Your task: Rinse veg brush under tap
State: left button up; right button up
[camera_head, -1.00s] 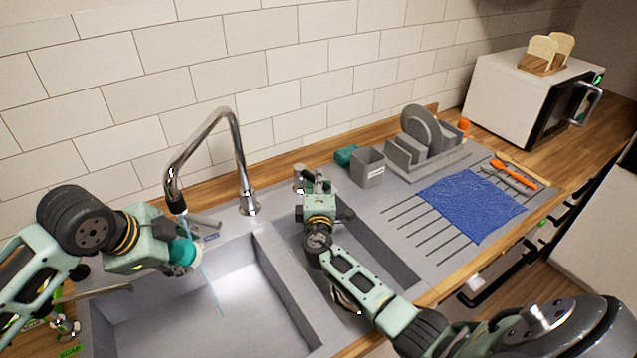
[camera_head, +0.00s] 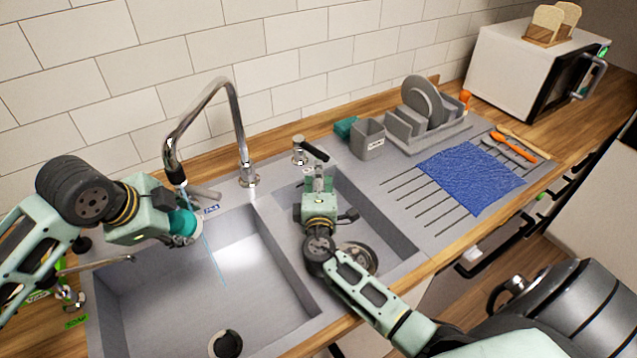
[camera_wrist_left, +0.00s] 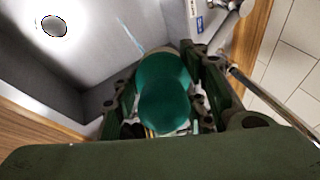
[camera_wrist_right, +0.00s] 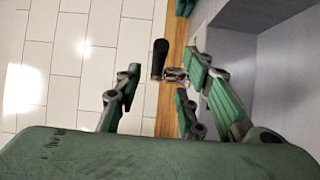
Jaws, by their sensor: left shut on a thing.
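My left gripper (camera_head: 168,226) is shut on the teal veg brush (camera_head: 186,223), just below the spout of the chrome tap (camera_head: 228,115) and above the left basin. The brush also shows between the fingers in the left wrist view (camera_wrist_left: 164,90). A thin blue stream of water (camera_head: 214,258) runs down beside the brush into the basin; whether it touches the brush is unclear. My right gripper (camera_head: 319,180) is open and empty over the small basin. It is just in front of a chrome fitting with a black lever (camera_head: 313,150), apart from it; the lever also shows in the right wrist view (camera_wrist_right: 159,57).
The left basin (camera_head: 150,300) has a dark drain (camera_head: 226,344). A grey holder (camera_head: 368,140), a dish rack (camera_head: 430,138) with plates and a blue cloth (camera_head: 470,178) are on the right. A microwave (camera_head: 515,70) stands at the back right. The tiled wall is close behind the tap.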

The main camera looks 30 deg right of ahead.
jog(key=v, duration=0.2)
jog(key=shift+s+a, duration=0.2)
jog(key=shift+s, duration=0.1)
dwell(0.7)
